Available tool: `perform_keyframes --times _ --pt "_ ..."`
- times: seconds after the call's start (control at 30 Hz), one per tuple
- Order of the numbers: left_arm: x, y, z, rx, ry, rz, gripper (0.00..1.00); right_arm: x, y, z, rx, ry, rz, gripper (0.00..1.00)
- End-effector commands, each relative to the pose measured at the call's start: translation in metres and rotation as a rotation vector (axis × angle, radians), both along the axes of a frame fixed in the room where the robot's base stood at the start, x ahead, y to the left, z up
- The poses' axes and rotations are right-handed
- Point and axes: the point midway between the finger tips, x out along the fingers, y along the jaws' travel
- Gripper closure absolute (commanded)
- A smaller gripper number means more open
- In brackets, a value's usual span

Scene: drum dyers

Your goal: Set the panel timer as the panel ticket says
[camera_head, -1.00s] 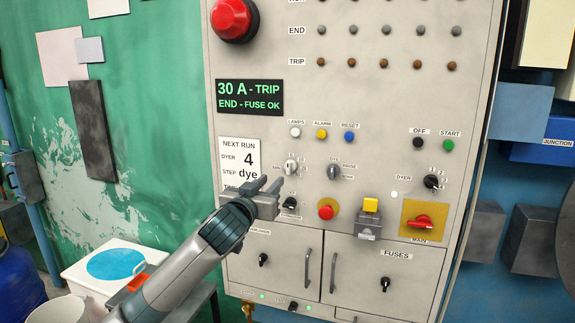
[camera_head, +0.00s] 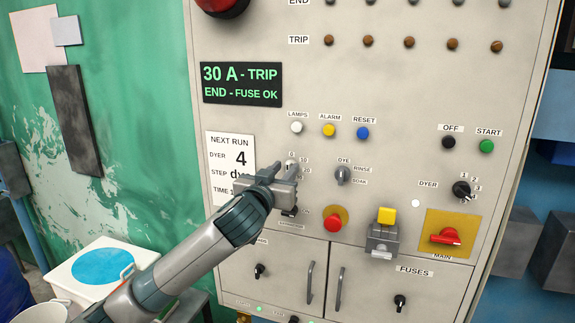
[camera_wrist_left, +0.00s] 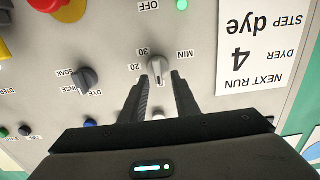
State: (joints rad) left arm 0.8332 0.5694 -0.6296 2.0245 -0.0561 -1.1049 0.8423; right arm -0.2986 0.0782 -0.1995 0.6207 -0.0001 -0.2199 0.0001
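The timer knob (camera_head: 291,165), marked in minutes, is a small grey dial on the panel; it shows upside down in the left wrist view (camera_wrist_left: 158,70), with 20, 30 and MIN around it. My left gripper (camera_head: 284,174) is at the knob. In the left wrist view its two fingers (camera_wrist_left: 159,84) are apart, one on each side of the knob's near end; contact cannot be told. The panel ticket (camera_head: 230,148) reads NEXT RUN, DYER 4, STEP dye; its TIME figure is mostly hidden behind my gripper. My right gripper is not in view.
The step knob (camera_head: 343,174) with dye, rinse and soak is right of the timer. Lamp, alarm and reset buttons (camera_head: 329,130) sit above. A red button (camera_head: 334,224), yellow button (camera_head: 387,215) and red main switch (camera_head: 446,236) are lower right. The dyer selector (camera_head: 461,190) is farther right.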

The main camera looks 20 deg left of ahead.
Motion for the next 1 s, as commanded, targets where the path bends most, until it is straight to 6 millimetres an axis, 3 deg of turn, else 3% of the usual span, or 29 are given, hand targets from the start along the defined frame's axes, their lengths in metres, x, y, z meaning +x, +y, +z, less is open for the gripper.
perform_keyframes --times 0.43,0.57,1.0 --pt "-0.0020 -0.0017 0.0001 -0.001 0.000 0.000 0.72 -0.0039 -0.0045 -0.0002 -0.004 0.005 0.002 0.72" --pt "-0.0019 -0.0016 0.0001 -0.001 0.000 0.000 1.00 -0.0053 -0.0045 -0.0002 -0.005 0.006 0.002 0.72" --pt "-0.0017 -0.0019 0.0003 0.032 -0.001 0.001 1.00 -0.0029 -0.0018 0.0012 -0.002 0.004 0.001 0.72"
